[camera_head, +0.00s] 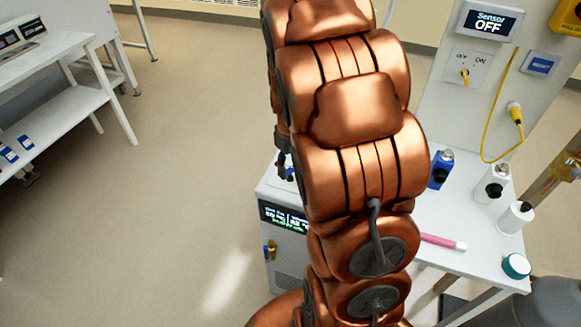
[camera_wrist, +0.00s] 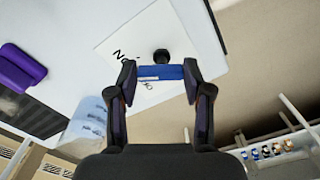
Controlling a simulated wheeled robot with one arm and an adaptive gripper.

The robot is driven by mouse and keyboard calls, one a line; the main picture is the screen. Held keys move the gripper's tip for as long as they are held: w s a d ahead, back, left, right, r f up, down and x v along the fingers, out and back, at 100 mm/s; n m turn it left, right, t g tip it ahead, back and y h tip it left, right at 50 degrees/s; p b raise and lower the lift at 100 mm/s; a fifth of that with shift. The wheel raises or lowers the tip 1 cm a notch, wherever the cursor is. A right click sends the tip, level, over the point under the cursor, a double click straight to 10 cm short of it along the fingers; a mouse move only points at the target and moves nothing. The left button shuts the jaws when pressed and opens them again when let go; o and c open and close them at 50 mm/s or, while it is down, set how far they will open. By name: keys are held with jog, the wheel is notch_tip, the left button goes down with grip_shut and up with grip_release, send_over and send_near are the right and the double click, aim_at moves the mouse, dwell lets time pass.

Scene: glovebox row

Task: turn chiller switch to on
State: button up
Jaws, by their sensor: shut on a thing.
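My gripper (camera_wrist: 160,72) is shut on a blue object (camera_wrist: 158,72) with a whitish label in the wrist view. A black round cap or knob (camera_wrist: 161,56) shows just beyond it; I cannot tell whether they are joined. My arm hides most of the gripper in the head view.
A white sheet with partly hidden lettering (camera_wrist: 118,45) lies on the white surface. Bottles, including a blue one (camera_head: 440,170) and a white one (camera_head: 491,184), and a pink marker (camera_head: 442,241) stand or lie on the bench right of my arm. The floor at left is clear.

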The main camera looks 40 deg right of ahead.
aim_at(291, 168)
jog(key=shift+s, duration=0.1)
jog(key=o, duration=1.2)
jog(key=shift+c, duration=0.2)
notch_tip(291, 168, up, 12)
jog(key=shift+a, duration=0.15)
dwell(0.5)
